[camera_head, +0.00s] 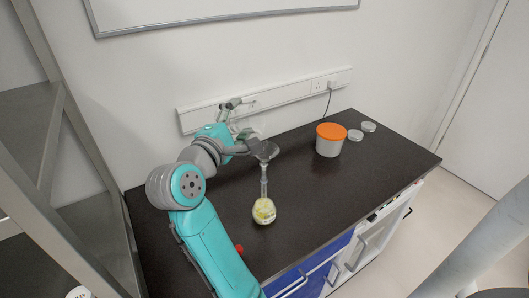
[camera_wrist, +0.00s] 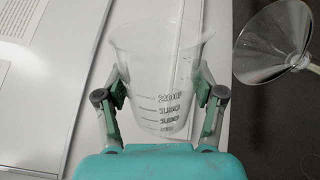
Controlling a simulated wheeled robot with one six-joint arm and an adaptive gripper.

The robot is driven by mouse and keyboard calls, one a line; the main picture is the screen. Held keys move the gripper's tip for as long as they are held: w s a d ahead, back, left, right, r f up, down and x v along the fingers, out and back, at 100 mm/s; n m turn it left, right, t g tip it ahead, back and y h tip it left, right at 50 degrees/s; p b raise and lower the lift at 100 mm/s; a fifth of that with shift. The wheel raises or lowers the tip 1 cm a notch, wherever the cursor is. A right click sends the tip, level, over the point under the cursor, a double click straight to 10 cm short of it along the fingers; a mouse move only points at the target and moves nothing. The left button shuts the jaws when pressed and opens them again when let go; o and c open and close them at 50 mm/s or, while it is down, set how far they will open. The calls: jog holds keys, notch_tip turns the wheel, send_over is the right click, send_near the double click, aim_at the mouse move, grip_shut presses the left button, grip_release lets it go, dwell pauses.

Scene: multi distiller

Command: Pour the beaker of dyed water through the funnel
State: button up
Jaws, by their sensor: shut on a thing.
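A clear graduated beaker (camera_wrist: 160,70) is held between the two fingers of my gripper (camera_wrist: 161,92) in the wrist view. It looks clear, and I see no dyed liquid in it. In the head view my gripper (camera_head: 232,108) is above the back of the table, and the beaker is hard to make out there. The funnel (camera_head: 265,151) sits on the neck of a round flask, and its cone also shows at the right of the wrist view (camera_wrist: 268,45). The flask (camera_head: 264,211) stands upright with pale yellow liquid inside. The gripper is behind and left of the funnel.
The dark tabletop (camera_head: 310,205) is clear right of the flask. A white tub with an orange lid (camera_head: 330,139) stands at the back right, beside two small clear dishes (camera_head: 362,130). A socket rail (camera_head: 290,93) runs along the wall. A metal rack (camera_head: 62,150) stands left.

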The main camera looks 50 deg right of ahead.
jog(key=shift+w+f+n, duration=0.15)
jog(key=shift+f+n, duration=0.35)
jog(key=shift+n, duration=0.4)
jog(key=shift+r+n, duration=0.35)
jog(key=shift+n, duration=0.35)
jog(key=shift+f+n, duration=0.45)
jog(key=shift+n, duration=0.45)
jog(key=shift+w+a+r+n+b, duration=0.1)
jog(key=shift+w+r+n+b, duration=0.2)
jog(key=shift+n, duration=0.5)
jog(key=shift+w+a+f+n, duration=0.1)
jog(key=shift+w+f+n, duration=0.1)
jog(key=shift+n, duration=0.2)
jog(key=w+a+f+n, duration=0.1)
jog(key=w+f+n, duration=0.3)
jog(key=f+n, duration=0.2)
jog(key=shift+a+f+n+b, duration=0.15)
jog(key=shift+f+n+b, duration=0.3)
jog(key=shift+f, duration=0.4)
